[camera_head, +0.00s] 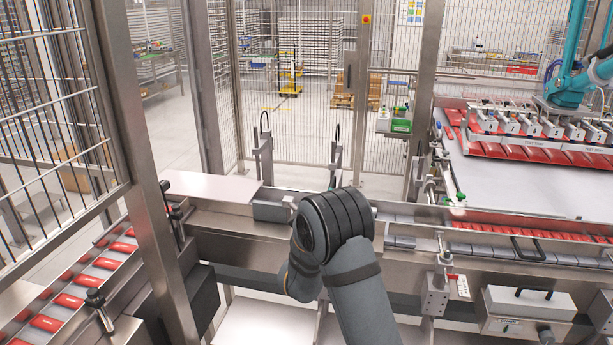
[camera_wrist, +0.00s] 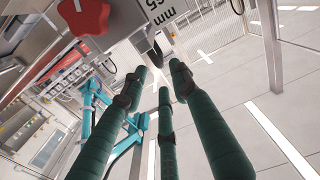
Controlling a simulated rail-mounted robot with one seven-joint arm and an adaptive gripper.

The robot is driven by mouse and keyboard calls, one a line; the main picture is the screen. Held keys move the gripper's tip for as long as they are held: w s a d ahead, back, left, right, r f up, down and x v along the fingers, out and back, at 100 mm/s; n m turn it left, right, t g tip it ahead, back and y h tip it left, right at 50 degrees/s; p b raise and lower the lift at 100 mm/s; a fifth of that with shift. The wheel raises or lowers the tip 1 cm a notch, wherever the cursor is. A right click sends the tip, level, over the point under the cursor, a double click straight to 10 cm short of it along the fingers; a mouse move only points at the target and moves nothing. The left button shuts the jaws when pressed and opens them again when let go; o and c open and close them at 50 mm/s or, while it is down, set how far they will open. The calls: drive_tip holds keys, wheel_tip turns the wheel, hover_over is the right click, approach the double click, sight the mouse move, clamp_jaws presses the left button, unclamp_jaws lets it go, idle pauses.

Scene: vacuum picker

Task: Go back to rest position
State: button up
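My gripper (camera_wrist: 160,75) shows in the wrist view as three long green fingers with dark joints. The fingertips are apart and nothing is between them, so it is open and empty. In the camera_head view my dark grey arm bends in front of the conveyor at the lower middle. My gripper is hidden there behind the arm. No object of the task is named.
A steel conveyor (camera_head: 225,217) crosses behind my arm. Red packs (camera_head: 68,300) lie on the left belt. A teal robot (camera_head: 572,88) stands at right above red packs. A steel post and mesh fence stand left. A red knob (camera_wrist: 85,14) is near the fingers.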

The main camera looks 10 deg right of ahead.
sight(333, 179)
drive_tip(key=x, duration=1.1)
drive_tip(key=shift+d+f, duration=0.1)
drive_tip(key=shift+w+d+r+p, duration=0.1)
drive_tip(key=shift+w+r+p, duration=0.1)
drive_tip(key=shift+w+p, duration=0.1)
drive_tip(key=shift+r+p, duration=0.15)
drive_tip(key=shift+p, duration=0.2)
drive_tip(key=shift+s, duration=0.1)
drive_tip(key=shift+b, duration=0.3)
